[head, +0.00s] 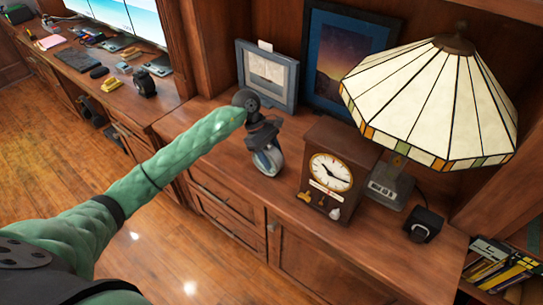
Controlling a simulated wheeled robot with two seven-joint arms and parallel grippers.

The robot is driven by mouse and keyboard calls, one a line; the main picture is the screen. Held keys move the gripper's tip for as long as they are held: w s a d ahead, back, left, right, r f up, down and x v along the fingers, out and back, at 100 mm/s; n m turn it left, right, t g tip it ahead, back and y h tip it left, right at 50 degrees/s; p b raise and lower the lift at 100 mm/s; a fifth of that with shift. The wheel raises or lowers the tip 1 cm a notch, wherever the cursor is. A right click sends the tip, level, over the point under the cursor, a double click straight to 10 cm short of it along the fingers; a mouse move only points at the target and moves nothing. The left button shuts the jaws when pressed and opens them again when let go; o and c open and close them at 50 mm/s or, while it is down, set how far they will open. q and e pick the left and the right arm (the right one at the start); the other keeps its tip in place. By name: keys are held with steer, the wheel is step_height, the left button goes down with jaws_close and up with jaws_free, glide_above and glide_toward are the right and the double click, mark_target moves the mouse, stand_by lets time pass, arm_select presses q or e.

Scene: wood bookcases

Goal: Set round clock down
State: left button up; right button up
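My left arm reaches in from the left over the wooden cabinet top. Its dark gripper (264,134) points down at the top of a small round clock (268,161) with a pale face and dark rim. The fingers appear shut on the clock's upper part, though they are small and dark here. The clock is upright, at or just above the cabinet top (228,160), near its front edge; I cannot tell if its base touches. My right gripper is not in view.
A wooden mantel clock (333,171) with small figures stands right of the round clock. Behind are a grey picture frame (267,75) and a dark framed picture (345,60). A stained-glass lamp (435,95) overhangs the right side, near a small black object (424,223).

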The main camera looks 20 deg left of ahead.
arm_select(q)
steer(key=shift+o, duration=0.4)
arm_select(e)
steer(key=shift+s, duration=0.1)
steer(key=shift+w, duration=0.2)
arm_select(q)
steer(key=shift+r, duration=0.1)
steer(key=shift+r+p, duration=0.15)
steer(key=shift+p, duration=0.15)
steer(key=shift+w+a+r, duration=0.1)
steer(key=shift+a, duration=0.05)
steer(key=b+v, duration=0.3)
steer(key=v, duration=0.3)
steer(key=shift+a+r, duration=0.1)
steer(key=shift+b+v, duration=0.4)
steer(key=shift+v, duration=1.65)
steer(key=shift+w+a+r+b, duration=0.1)
steer(key=shift+a+r+b, duration=0.1)
steer(key=shift+r+b, duration=0.25)
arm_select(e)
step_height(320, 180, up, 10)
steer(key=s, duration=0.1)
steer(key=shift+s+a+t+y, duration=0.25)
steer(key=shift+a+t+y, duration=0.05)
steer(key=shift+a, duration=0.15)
